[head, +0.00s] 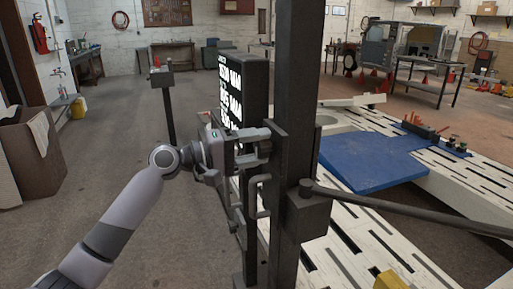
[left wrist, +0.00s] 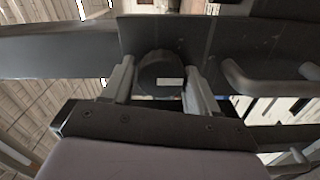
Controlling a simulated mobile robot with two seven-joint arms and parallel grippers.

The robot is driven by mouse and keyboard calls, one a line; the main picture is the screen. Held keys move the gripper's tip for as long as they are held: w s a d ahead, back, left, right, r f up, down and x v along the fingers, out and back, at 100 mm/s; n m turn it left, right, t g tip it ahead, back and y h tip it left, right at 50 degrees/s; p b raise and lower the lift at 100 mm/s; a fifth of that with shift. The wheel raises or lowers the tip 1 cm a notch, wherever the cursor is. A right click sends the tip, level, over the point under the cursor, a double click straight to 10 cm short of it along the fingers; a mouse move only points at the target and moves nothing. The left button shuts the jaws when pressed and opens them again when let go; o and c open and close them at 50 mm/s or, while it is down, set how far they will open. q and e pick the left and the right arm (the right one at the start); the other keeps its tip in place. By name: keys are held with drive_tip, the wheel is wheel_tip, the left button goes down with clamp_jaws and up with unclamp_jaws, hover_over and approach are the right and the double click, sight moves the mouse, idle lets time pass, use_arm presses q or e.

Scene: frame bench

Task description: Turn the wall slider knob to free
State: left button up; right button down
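The slider knob (left wrist: 160,70) is a dark round knob with a small pale mark on its lower part, on the dark slider plate (left wrist: 222,42). In the head view the slider sits on a tall dark post (head: 293,100), and the knob is hidden by my gripper. My left gripper (head: 262,146) is up at the slider from the left. In the left wrist view its two grey fingers (left wrist: 158,82) stand on either side of the knob, with what looks like a narrow gap at each side. My right gripper is in neither view.
A U-shaped handle (head: 258,196) sticks out below my gripper. A dark bar (head: 400,208) runs from the post to the right. A black display board (head: 232,92) stands behind the gripper. A white slotted bench (head: 350,238) with a blue panel (head: 372,162) lies right.

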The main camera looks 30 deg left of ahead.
sight(256, 148)
use_arm(q)
drive_tip(key=shift+o, duration=0.8)
drive_tip(key=shift+s+a+f, duration=0.1)
drive_tip(key=shift+s+a, duration=0.1)
drive_tip(key=b+v, duration=0.2)
drive_tip(key=v, duration=0.3)
drive_tip(key=shift+v, duration=0.75)
